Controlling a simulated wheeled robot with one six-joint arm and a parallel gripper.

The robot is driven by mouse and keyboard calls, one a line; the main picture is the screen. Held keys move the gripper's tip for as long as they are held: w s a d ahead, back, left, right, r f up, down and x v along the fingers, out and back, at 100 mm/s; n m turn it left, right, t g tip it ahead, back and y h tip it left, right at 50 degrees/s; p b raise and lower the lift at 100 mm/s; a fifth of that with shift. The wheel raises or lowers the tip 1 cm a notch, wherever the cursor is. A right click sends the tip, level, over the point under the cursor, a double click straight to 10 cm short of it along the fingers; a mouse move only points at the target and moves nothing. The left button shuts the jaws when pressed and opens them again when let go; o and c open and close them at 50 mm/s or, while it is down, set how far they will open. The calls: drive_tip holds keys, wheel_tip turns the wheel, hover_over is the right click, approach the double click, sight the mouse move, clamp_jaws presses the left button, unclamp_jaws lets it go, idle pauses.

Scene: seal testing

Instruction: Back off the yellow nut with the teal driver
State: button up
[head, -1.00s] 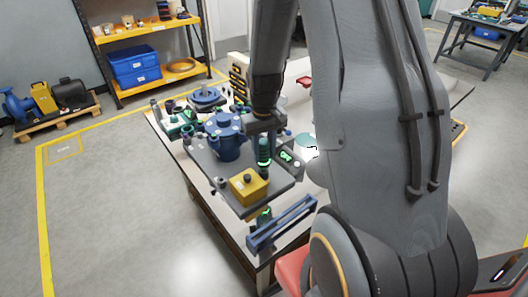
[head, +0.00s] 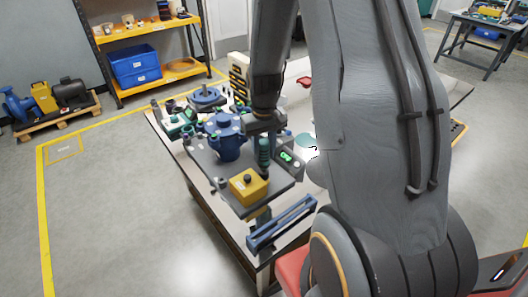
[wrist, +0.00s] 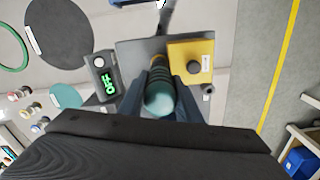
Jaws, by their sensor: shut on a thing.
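The teal driver (head: 263,150) stands roughly upright above the dark plate in the head view. It also shows end-on in the wrist view (wrist: 160,97), between my two fingers. My gripper (head: 263,130) is shut on the driver. The yellow nut cannot be made out in either view; the driver and gripper hide the spot below the driver's tip. I cannot tell whether the tip touches a nut.
A yellow box with a black knob (head: 248,186) sits at the plate's front. A small box with a green display (head: 287,157) is right of the driver. A blue pump-like housing (head: 226,137) stands to the left. A blue rail (head: 282,223) lies in front.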

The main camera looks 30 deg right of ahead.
sight(264, 141)
drive_tip(key=shift+r+p, duration=1.8)
drive_tip(key=shift+r, duration=0.7)
